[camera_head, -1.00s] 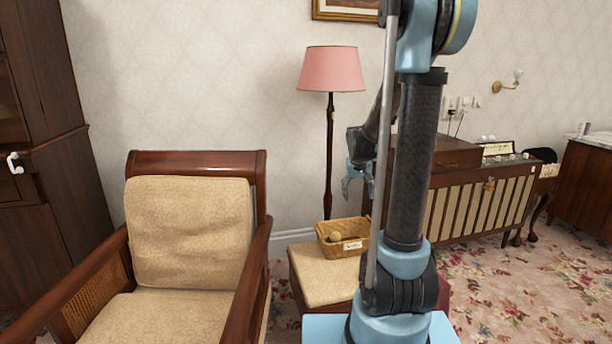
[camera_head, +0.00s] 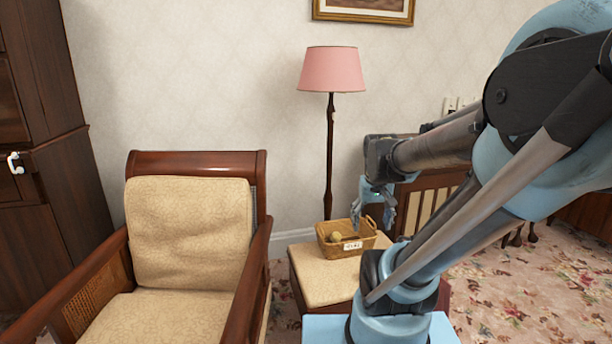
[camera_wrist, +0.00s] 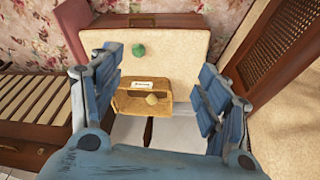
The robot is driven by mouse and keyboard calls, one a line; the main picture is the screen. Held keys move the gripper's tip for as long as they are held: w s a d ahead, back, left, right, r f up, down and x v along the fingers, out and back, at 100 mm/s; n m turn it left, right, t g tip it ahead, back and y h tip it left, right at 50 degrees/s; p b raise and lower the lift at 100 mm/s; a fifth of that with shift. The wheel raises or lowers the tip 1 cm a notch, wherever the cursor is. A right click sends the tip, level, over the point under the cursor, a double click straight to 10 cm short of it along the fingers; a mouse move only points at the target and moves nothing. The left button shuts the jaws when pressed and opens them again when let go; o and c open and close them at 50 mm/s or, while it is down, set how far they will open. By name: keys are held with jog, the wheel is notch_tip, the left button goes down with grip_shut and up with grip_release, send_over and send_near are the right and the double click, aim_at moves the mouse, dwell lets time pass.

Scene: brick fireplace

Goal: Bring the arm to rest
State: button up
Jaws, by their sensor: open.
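My gripper (camera_head: 376,213) is open, with its blue fingers apart and nothing between them. In the head view it hangs close by the right end of a wicker basket (camera_head: 328,244) on a cushioned stool (camera_head: 320,283). The basket has a label and holds a small yellowish ball (camera_head: 335,237). In the wrist view the basket (camera_wrist: 168,108) lies between and beyond the two fingers (camera_wrist: 160,95), and the ball (camera_wrist: 152,99) shows in it. My arm is bent over toward the right of the head view, hiding much of the room behind it.
A green ball (camera_wrist: 138,50) lies on the cushioned stool top in the wrist view. A wooden armchair (camera_head: 190,235) stands left of the stool. A floor lamp (camera_head: 331,70) stands behind. A slatted wooden cabinet (camera_head: 425,200) is partly hidden by my arm.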

jog(key=s+f, duration=0.4)
jog(key=s, duration=0.5)
jog(key=shift+s+a+f, duration=0.15)
jog(key=shift+s+a, duration=0.1)
jog(key=shift+w, duration=0.1)
jog(key=shift+w+f, duration=0.2)
jog(key=shift+w, duration=0.2)
